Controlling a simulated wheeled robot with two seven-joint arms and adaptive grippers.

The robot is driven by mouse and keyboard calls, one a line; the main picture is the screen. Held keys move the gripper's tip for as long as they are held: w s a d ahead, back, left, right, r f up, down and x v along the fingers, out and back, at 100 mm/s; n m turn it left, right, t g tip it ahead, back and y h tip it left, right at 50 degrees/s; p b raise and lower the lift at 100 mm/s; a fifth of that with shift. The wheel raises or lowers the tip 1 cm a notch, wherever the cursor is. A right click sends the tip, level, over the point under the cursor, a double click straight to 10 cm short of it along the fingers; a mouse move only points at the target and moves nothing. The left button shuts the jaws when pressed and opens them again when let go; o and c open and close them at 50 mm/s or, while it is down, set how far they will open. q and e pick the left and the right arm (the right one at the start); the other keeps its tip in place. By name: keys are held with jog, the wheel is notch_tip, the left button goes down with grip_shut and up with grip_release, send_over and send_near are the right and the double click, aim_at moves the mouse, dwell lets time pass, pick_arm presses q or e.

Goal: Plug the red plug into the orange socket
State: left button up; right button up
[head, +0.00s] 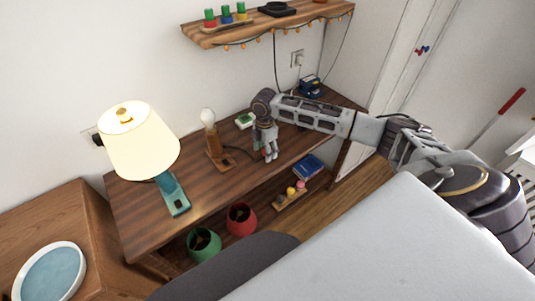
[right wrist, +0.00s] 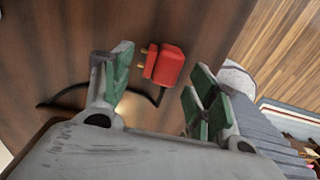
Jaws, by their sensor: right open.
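In the right wrist view the red plug (right wrist: 170,68) lies on the dark wooden desk with two brass prongs pointing left. A dark cord shows on the desk near it. My right gripper (right wrist: 157,84) is open, its green-padded fingers on either side of the plug in the picture; I see no contact. In the head view my right gripper (head: 268,156) points down over the desk, and the plug is mostly hidden by it. I cannot make out an orange socket in either view. My left gripper is not in view.
On the desk (head: 140,218) stand a lit shaded lamp (head: 140,145), a bare-bulb wooden lamp (head: 212,145) and a blue device (head: 310,85). A wall outlet (head: 297,58) is behind. A shelf (head: 270,29) hangs above. Red (head: 241,219) and green (head: 203,245) containers sit below.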

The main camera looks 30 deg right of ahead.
jog(key=shift+f, duration=0.8)
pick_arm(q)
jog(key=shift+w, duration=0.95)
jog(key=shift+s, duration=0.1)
